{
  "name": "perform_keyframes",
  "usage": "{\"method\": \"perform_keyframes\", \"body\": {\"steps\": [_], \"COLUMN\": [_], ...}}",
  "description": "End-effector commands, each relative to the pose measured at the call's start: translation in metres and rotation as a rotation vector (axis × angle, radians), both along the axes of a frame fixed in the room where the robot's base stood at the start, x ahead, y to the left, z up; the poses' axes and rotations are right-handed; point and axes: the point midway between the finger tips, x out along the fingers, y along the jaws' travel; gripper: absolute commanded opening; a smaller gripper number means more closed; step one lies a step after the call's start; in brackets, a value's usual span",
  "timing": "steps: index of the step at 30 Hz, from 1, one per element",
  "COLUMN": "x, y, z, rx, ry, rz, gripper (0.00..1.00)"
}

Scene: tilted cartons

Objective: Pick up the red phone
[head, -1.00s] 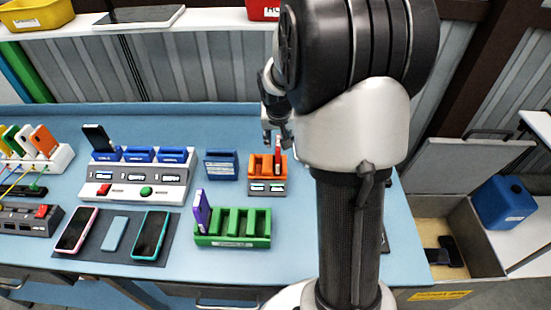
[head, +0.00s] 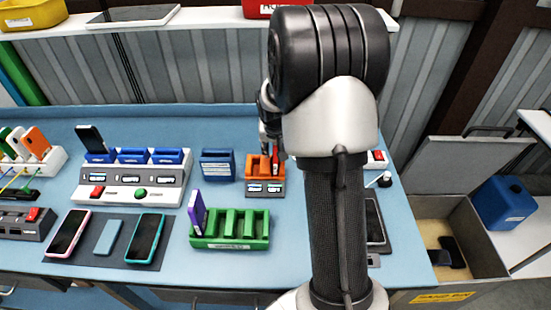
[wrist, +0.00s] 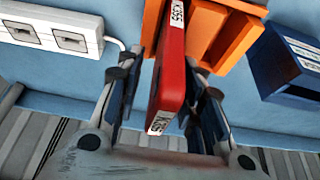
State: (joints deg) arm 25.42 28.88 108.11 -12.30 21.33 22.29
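The red phone (wrist: 172,75) stands upright in an orange holder (wrist: 225,35), with a white label on its edge. In the head view the phone (head: 276,157) is a thin red strip at the right slot of the orange holder (head: 252,174), partly hidden by my gripper (head: 271,146). In the wrist view my gripper (wrist: 165,110) has its fingers spread on either side of the phone. A gap shows between the left finger and the phone; the right finger is close to it, and I cannot tell whether it touches.
A blue holder (head: 217,165) stands just left of the orange one. A green rack (head: 230,243) with a purple phone (head: 196,212) is in front. A white socket strip (wrist: 50,35) lies near my gripper in the wrist view. My arm hides part of the right table.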

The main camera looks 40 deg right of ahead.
Motion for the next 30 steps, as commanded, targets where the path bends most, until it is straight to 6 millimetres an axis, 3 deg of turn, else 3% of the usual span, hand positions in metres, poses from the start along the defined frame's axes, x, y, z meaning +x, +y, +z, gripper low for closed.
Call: {"method": "perform_keyframes", "body": {"steps": [14, 25, 30], "x": [0.000, 0.000, 0.001], "y": [0.000, 0.000, 0.000], "z": [0.000, 0.002, 0.020], "rx": [0.001, -0.001, -0.001], "ry": [0.001, -0.001, -0.003], "rz": [0.000, 0.000, -0.001], "gripper": [0.01, 0.00, 0.00]}}
